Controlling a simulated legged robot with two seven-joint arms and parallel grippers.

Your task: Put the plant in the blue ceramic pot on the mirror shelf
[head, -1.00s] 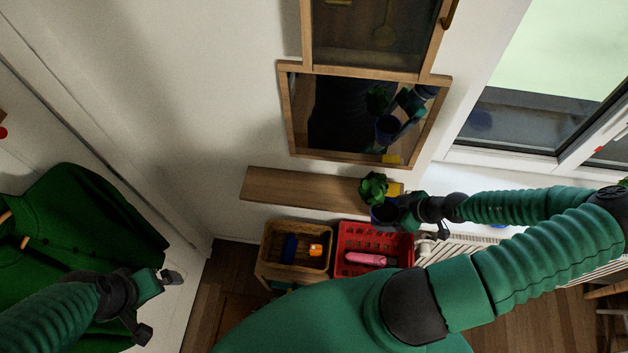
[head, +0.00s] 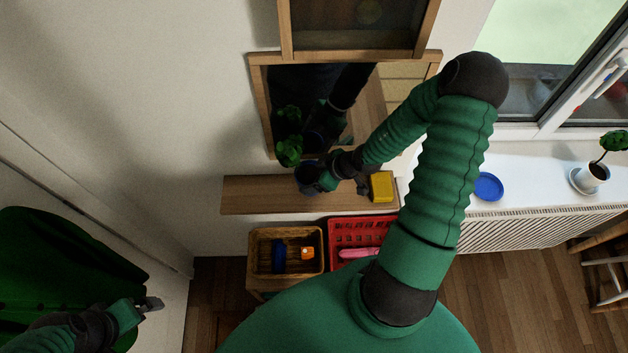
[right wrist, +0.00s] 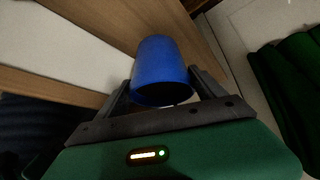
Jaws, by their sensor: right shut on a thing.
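The blue ceramic pot (head: 304,180) with its green plant (head: 289,150) is at the mirror shelf (head: 250,196), left of its middle. My right gripper (head: 318,180) is shut on the pot from the right. The pot also shows between the fingers in the right wrist view (right wrist: 160,65). The pot looks dark in the head view, and I cannot tell whether its base touches the shelf. My left gripper (head: 148,306) is at the lower left, far from the pot; its jaw opening is not clear.
A yellow block (head: 382,186) sits at the shelf's right end. The framed mirror (head: 262,105) is behind the shelf. Below are a wicker basket (head: 256,262) and a red crate (head: 340,228). A blue saucer (head: 488,187) and another potted plant (head: 597,172) stand on the windowsill.

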